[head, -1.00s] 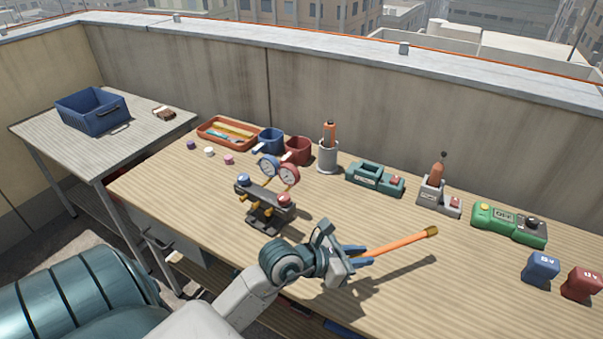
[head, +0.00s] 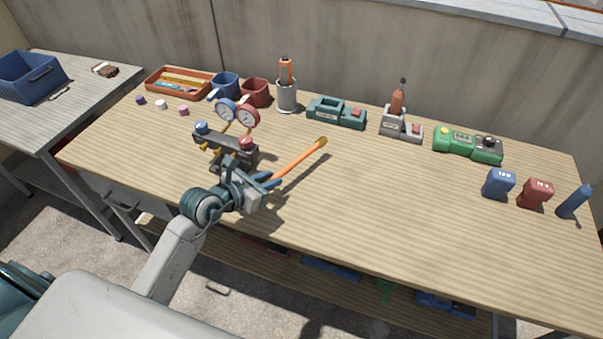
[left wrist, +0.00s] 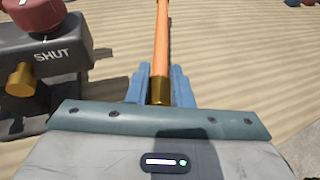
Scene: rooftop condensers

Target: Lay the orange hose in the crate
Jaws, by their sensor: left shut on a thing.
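The orange hose (head: 302,157) is a straight orange piece with brass ends. My left gripper (head: 272,182) is shut on it near one end, and the other end points up and right over the bench. In the left wrist view the hose (left wrist: 161,45) runs straight away between the blue fingers of my left gripper (left wrist: 160,90), its brass end close to the palm. A shadow lies on the bench beside it. A blue crate (head: 30,78) stands on the side table at the far left, partly cut off by the picture edge. My right gripper is not in view.
A gauge manifold (head: 226,148) stands just behind my left gripper; it also shows in the wrist view (left wrist: 45,62). An orange tray (head: 180,84), mugs and tool holders line the back. The bench middle right is clear. A brush (head: 105,70) lies beside the crate.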

